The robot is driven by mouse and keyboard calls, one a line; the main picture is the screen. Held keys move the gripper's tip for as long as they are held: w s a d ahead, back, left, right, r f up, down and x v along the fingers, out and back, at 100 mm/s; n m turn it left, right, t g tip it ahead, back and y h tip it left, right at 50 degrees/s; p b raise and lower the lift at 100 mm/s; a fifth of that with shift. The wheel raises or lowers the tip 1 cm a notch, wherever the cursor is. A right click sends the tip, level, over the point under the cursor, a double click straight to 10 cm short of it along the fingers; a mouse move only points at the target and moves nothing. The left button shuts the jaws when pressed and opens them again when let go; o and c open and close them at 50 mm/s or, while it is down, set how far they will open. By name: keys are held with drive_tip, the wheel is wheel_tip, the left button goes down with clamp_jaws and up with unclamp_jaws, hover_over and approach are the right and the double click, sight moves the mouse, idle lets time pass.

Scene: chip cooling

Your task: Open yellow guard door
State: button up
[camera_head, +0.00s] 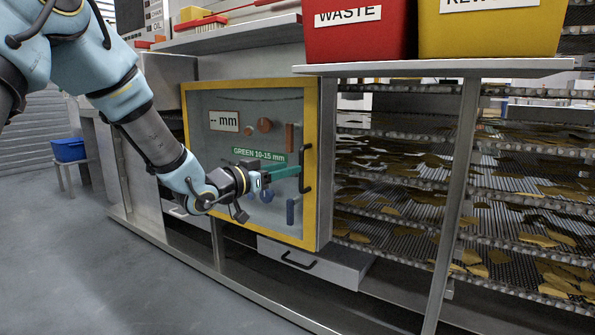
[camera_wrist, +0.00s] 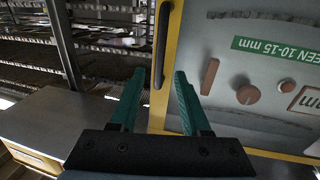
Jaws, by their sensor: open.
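The yellow guard door (camera_head: 312,130) is a yellow frame around a clear panel. It looks shut. Its black upright bar handle (camera_head: 307,168) is on the right side of the frame. My gripper (camera_head: 298,172), with green fingers, is beside the handle. In the wrist view, which is upside down, my gripper (camera_wrist: 159,74) is open and empty. The handle (camera_wrist: 162,45) there lines up with the gap between the fingertips, with one end showing between them. I cannot tell how deep it lies. The door frame (camera_wrist: 172,60) also shows there.
A drawer (camera_head: 310,262) with a black handle is below the door. A steel post (camera_head: 455,200) and mesh conveyor layers (camera_head: 400,185) with chips are at the right. Red (camera_head: 360,35) and yellow (camera_head: 490,35) bins stand on a shelf above. The floor (camera_head: 100,270) in front is clear.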

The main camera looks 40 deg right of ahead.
sight(301, 190)
drive_tip(key=d+b, duration=0.1)
drive_tip(key=d, duration=0.5)
drive_tip(key=shift+w, duration=0.1)
drive_tip(key=shift+c, duration=0.2)
drive_tip(key=shift+a, duration=0.1)
clamp_jaws()
idle(1.0)
